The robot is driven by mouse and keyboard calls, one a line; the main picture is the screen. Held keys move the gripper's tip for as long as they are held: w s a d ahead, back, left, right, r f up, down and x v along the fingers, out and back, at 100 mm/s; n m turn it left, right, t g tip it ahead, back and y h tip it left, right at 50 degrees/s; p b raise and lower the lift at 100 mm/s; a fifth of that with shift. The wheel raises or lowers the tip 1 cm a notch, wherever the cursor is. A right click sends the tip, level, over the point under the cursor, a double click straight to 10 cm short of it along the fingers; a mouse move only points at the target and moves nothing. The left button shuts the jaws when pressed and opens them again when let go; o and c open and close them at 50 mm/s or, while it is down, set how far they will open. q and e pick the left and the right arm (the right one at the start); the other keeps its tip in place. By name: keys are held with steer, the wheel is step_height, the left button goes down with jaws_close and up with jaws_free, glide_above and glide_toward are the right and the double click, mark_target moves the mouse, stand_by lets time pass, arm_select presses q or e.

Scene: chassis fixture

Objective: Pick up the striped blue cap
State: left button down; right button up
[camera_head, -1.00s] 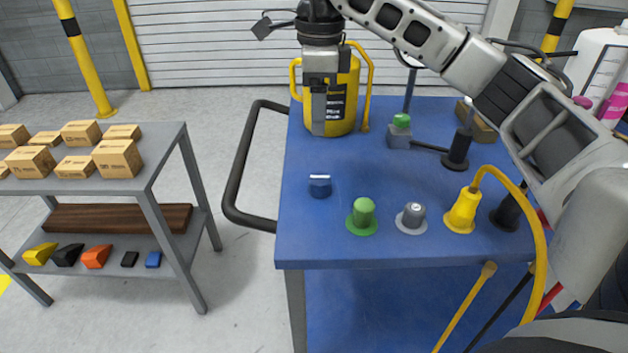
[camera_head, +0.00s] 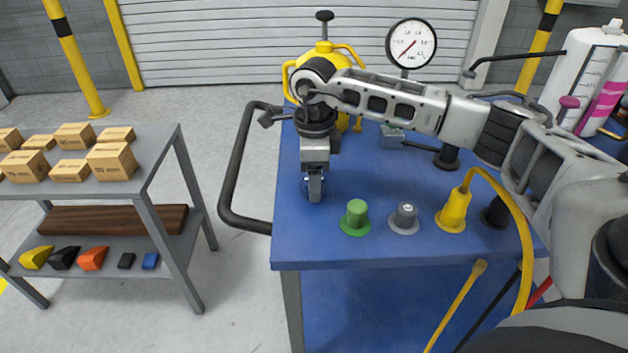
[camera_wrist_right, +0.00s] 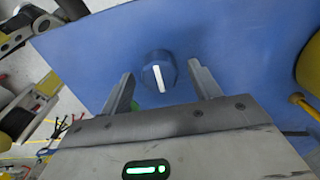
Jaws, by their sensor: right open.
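The striped blue cap (camera_wrist_right: 158,74) is a dark blue round cap with a white stripe on top. In the right wrist view it sits on the blue table between the two fingers of my right gripper (camera_wrist_right: 161,88), which are apart with gaps on both sides of it. In the head view my right gripper (camera_head: 314,190) points straight down over the cap's spot near the table's left side and hides most of it. I cannot tell the exact height of the fingertips. My left gripper is not in view.
On the blue table (camera_head: 350,253), a green cap (camera_head: 356,217), a grey cap (camera_head: 404,218) and a yellow connector (camera_head: 454,212) with a hose stand in a row to the right. A yellow canister (camera_head: 322,56) and a dial gauge (camera_head: 411,44) are behind. A black handle (camera_head: 237,170) edges the table's left.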

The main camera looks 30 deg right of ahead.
steer(key=shift+f, duration=0.7)
jaws_close()
steer(key=shift+r, duration=0.55)
step_height(320, 180, up, 2)
steer(key=shift+d+r+b, duration=0.15)
steer(key=shift+r+b, duration=0.1)
steer(key=shift+b, duration=0.3)
arm_select(q)
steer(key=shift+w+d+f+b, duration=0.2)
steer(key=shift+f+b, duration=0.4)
steer(key=shift+b, duration=0.5)
arm_select(e)
steer(key=s+d+r, duration=0.8)
steer(key=d+r, duration=0.1)
steer(key=d, duration=0.2)
steer(key=shift+r, duration=0.3)
